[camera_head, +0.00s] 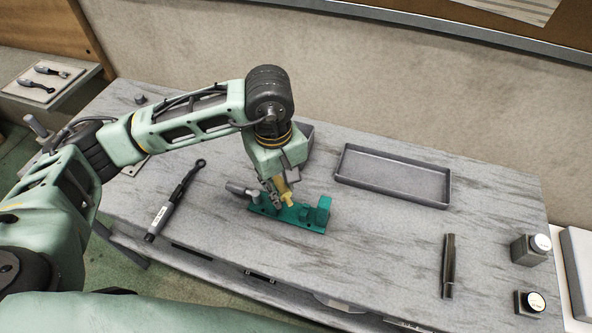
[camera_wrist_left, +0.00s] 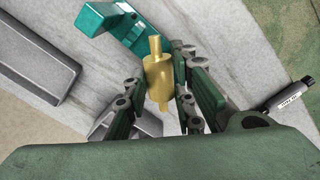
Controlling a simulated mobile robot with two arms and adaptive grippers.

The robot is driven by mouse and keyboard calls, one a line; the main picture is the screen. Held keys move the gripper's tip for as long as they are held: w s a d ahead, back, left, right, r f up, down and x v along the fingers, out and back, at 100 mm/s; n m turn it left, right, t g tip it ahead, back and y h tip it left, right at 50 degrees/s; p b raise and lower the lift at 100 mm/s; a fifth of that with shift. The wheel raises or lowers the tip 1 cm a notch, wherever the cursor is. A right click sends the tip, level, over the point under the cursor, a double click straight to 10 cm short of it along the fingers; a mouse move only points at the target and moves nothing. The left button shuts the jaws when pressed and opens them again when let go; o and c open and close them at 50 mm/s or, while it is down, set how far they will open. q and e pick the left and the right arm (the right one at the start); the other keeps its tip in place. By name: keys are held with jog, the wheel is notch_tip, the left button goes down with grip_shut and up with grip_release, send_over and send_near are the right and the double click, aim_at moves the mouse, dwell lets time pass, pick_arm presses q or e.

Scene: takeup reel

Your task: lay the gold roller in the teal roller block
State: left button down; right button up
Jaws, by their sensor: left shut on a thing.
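The teal roller block (camera_head: 318,215) lies on the grey table in front of my left arm. It also shows at the top of the left wrist view (camera_wrist_left: 98,20). My left gripper (camera_head: 281,196) points down over the left part of the block. It is shut on the gold roller (camera_wrist_left: 159,78), a short cylinder with a thinner stub at each end. In the head view the gold roller (camera_head: 288,197) is partly hidden by the fingers. I cannot tell whether it touches the block. My right gripper is not in view.
A grey cylindrical part (camera_head: 240,189) sits by the block's left end. A shallow grey tray (camera_head: 392,188) lies behind right. A dark rod (camera_head: 449,265) and two small blocks (camera_head: 530,249) (camera_head: 529,301) are at right.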

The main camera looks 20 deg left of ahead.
pick_arm(q)
jog(key=n, duration=0.2)
jog(key=d+f+n+p, duration=0.1)
jog(key=n, duration=0.1)
jog(key=n+p, duration=0.1)
jog(key=n, duration=0.2)
jog(key=shift+w+d+f, duration=0.25)
jog(key=shift+d+f, duration=0.05)
jog(key=shift+f, duration=0.05)
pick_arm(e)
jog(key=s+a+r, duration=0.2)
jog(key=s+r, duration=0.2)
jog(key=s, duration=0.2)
pick_arm(q)
jog(key=f+b, duration=0.2)
jog(key=f+n+b, duration=0.1)
jog(key=shift+w+d+f, duration=0.1)
jog(key=shift+w+d, duration=0.05)
jog(key=shift+w, duration=0.1)
jog(key=shift+f+b, duration=0.6)
jog(key=shift+b, duration=0.1)
jog(key=shift+f, duration=0.1)
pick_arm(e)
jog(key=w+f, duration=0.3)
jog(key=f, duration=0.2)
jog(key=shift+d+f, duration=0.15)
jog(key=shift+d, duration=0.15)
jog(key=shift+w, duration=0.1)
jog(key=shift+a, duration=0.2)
